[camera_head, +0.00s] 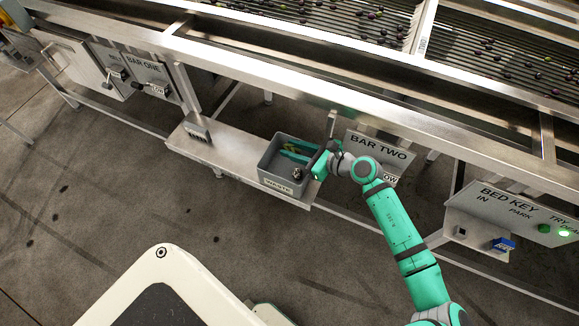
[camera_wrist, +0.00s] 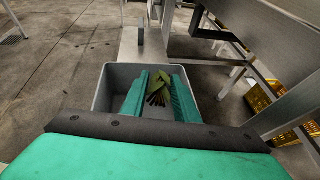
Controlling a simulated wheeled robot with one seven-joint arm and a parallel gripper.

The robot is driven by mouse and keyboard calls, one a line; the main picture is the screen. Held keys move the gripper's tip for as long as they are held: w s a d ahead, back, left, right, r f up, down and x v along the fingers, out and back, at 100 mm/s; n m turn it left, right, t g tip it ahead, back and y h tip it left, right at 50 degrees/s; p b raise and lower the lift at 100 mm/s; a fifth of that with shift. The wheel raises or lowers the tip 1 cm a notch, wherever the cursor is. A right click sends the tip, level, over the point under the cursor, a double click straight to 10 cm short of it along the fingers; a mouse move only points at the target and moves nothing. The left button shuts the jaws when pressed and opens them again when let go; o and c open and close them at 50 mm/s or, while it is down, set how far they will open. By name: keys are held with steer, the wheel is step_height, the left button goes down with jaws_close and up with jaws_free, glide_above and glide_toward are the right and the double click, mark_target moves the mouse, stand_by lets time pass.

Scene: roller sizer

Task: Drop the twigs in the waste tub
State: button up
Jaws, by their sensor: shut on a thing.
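The grey waste tub (camera_head: 267,165), labelled WASTE, stands on the metal shelf below the machine. Its grey walls also show in the wrist view (camera_wrist: 103,98). My gripper (camera_head: 295,151) reaches over the tub from the right, its green fingers within the tub's outline. In the wrist view my gripper (camera_wrist: 158,86) is shut on the twigs (camera_wrist: 156,97), a small bundle of brown stems with green leaves between the two fingers. The tub's walls surround the fingers in that view. I cannot tell how high the twigs are above the tub floor, which is partly hidden.
The BAR TWO panel (camera_head: 380,152) stands close to the right of the tub, behind my arm. A small grey block with slots (camera_head: 197,131) is on the shelf to the left. The metal shelf (camera_head: 228,152) is bare between them. A rail (camera_head: 300,97) runs above and behind.

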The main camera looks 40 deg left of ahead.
steer(key=shift+f, duration=0.15)
steer(key=o, duration=1.1)
steer(key=shift+w+d, duration=0.1)
steer(key=v, duration=1)
steer(key=shift+d, duration=0.3)
steer(key=shift+a+r, duration=0.1)
steer(key=shift+r, duration=0.1)
